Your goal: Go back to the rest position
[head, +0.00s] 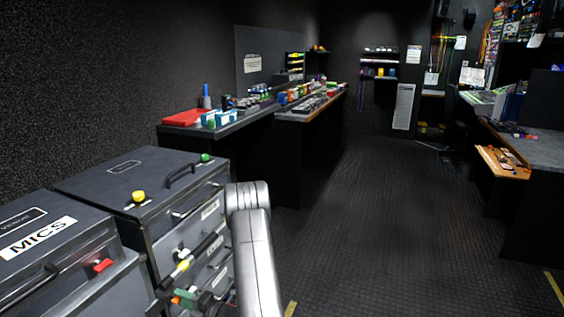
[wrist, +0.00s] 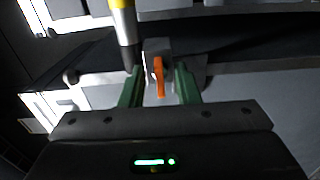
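My gripper (wrist: 159,75) shows in the wrist view with its two green fingers apart. An orange lever-like piece (wrist: 158,80) on a small grey block stands in the gap between the fingers, with space visible on both sides. I cannot tell how far beyond the fingertips it is. In the head view my silver arm reaches down in front of the grey drawer case (head: 150,190), and my gripper (head: 183,298) is low at the picture's bottom, partly cut off. A dark rod with a yellow band (wrist: 123,20) runs close beside the left finger.
A grey case labelled MICS (head: 60,280) with a red latch stands at the left. Yellow (head: 138,197) and green knobs sit on the drawer case. Cluttered counters (head: 230,131) line the left wall, and a desk (head: 530,145) stands right. The ribbed floor (head: 380,220) between is clear.

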